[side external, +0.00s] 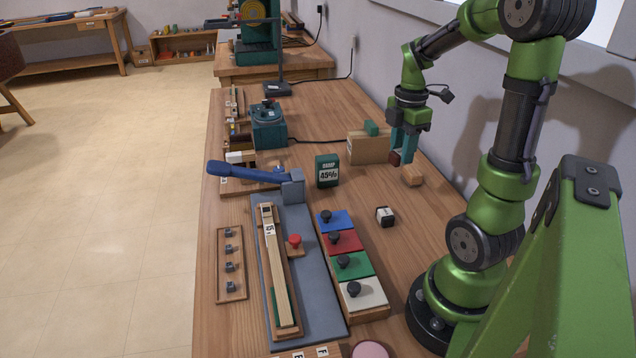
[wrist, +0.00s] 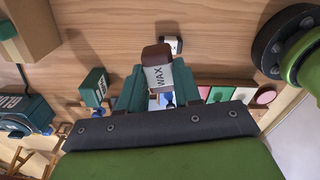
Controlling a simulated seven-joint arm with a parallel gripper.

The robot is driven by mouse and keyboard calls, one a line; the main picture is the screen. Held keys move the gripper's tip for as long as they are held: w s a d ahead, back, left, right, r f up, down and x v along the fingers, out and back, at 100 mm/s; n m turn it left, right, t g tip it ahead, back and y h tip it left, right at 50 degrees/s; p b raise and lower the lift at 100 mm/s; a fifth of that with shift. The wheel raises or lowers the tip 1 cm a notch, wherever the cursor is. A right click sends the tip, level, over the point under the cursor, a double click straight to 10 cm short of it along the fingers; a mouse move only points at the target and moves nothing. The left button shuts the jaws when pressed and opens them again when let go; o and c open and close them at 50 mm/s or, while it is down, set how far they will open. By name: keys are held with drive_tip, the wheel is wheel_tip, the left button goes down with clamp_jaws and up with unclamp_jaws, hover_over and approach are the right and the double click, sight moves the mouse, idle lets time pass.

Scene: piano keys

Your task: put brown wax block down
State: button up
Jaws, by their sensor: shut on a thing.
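The brown wax block (wrist: 156,52) is dark reddish brown with a white label reading WAX. It sits between the two teal fingers of my gripper (wrist: 158,95) in the wrist view. In the side view my gripper (side external: 402,157) points down at the right of the bench, beside a cardboard box. The wax block shows there as a small dark piece (side external: 394,158) at the fingertips. My gripper is shut on it. It looks held above the bench top, but the exact gap is hard to tell.
Bare wood (side external: 365,190) lies between.

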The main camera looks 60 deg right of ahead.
drive_tip(key=w+a+n, duration=0.3)
drive_tip(key=a, duration=0.9)
drive_tip(key=w+a+n, duration=0.2)
drive_tip(key=a+n, duration=0.2)
drive_tip(key=a, duration=0.8)
drive_tip(key=s+a+n, duration=0.4)
drive_tip(key=s+a, duration=0.3)
drive_tip(key=a, duration=0.5)
wheel_tip(320, 180, down, 9)
drive_tip(key=shift+w+a+r, duration=0.1)
drive_tip(key=shift+f, duration=0.4)
drive_tip(key=shift+w+a+f, duration=0.2)
drive_tip(key=shift+w, duration=0.15)
drive_tip(key=w+a, duration=0.3)
drive_tip(key=w, duration=0.1)
drive_tip(key=w+a+f, duration=0.1)
drive_tip(key=w+a, duration=0.2)
drive_tip(key=w, duration=0.1)
drive_tip(key=w+a, duration=0.3)
drive_tip(key=w, duration=0.1)
drive_tip(key=shift+w+f, duration=0.2)
drive_tip(key=shift+f, duration=1.75)
drive_tip(key=shift+f, duration=0.15)
